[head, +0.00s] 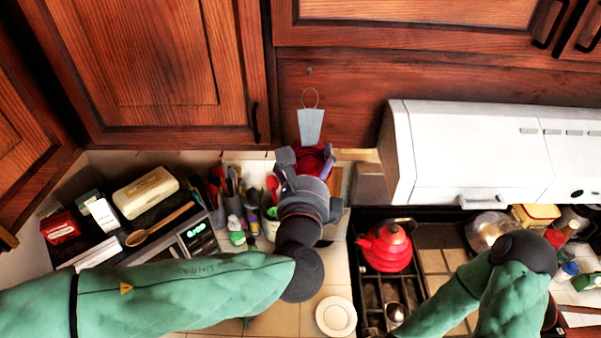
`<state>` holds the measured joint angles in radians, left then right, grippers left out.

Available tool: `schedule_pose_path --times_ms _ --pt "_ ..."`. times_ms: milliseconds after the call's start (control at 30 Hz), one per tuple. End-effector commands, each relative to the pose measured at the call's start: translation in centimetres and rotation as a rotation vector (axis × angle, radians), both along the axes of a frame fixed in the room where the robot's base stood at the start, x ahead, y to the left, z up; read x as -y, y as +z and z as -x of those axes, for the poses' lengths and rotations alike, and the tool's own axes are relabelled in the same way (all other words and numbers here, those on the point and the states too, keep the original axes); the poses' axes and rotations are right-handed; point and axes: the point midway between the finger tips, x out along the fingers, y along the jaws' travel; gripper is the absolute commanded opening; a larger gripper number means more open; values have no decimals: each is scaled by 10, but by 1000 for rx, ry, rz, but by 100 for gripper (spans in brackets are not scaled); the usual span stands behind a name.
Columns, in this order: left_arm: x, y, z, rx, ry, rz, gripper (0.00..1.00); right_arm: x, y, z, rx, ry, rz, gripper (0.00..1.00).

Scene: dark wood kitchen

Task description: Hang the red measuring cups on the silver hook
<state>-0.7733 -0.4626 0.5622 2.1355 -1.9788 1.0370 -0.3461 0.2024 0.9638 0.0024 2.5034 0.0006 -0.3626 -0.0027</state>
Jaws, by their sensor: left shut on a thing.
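My left gripper (312,160), dark grey, reaches up from its green-sleeved arm to just below the upper cabinets. It is shut on the red measuring cups (320,157), which show partly behind its fingers. A flat silver-grey piece (310,125) with a thin wire ring (310,98) stands straight above the cups, in line with them; it looks like their handles. A small dark fitting, likely the silver hook (309,70), sits on the wood panel above the ring. A gap shows between ring and fitting. My right gripper does not show; only its arm is at lower right.
A white range hood (480,155) juts out to the right of the left gripper. A red kettle (385,247) stands on the stove. A white saucer (336,316) lies on the counter.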

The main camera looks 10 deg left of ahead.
Motion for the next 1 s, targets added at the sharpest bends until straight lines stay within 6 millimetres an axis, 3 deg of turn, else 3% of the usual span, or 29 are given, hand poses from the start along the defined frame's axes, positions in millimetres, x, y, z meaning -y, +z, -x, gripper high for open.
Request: schedule_pose_path --times_ms 1000 --pt "-10 0 -48 0 4 3 48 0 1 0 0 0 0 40"
